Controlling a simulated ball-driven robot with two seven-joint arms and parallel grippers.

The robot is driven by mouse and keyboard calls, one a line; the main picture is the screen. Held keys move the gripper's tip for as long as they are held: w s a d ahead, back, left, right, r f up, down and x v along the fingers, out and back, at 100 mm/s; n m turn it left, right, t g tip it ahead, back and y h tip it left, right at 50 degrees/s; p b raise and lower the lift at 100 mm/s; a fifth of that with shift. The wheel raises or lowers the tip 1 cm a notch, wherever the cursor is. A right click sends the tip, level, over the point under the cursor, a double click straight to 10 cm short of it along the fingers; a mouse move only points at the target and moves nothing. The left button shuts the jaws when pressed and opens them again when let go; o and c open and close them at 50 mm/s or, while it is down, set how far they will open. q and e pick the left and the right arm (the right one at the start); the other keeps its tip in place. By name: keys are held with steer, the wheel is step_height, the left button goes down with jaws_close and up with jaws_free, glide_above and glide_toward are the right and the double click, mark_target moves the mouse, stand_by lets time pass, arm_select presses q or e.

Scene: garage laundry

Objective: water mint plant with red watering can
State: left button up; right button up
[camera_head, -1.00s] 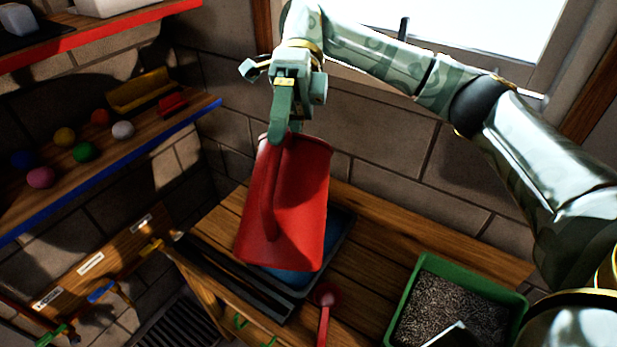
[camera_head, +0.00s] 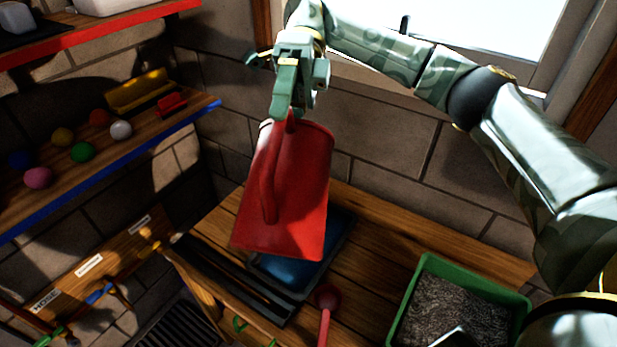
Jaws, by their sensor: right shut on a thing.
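The red watering can (camera_head: 300,190) hangs in the middle of the view, above the wooden bench. My right gripper (camera_head: 287,112) is shut on it at its upper end, and the can looks tilted. A long red handle or spout runs down its near side. I cannot tell whether there is water in it. No mint plant is clearly seen; only small green bits (camera_head: 240,323) show at the bench's front edge. My left gripper is not in view.
A tray with blue inside (camera_head: 340,245) lies on the wooden bench (camera_head: 380,240) below the can. A red scoop (camera_head: 327,300) lies in front of it. A green box of dark grains (camera_head: 412,290) stands at the right. Shelves (camera_head: 110,170) with several balls are at the left.

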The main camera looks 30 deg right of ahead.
steer(key=shift+w+d+r+b, duration=0.2)
steer(key=shift+w+d+b, duration=0.25)
steer(key=shift+b, duration=0.3)
steer(key=shift+w+d+r+g+y+b, duration=0.15)
steer(key=shift+w+r+g+y+b, duration=0.15)
steer(key=shift+w+r+g+b, duration=0.15)
steer(key=shift+s, duration=0.1)
stand_by(5.3)
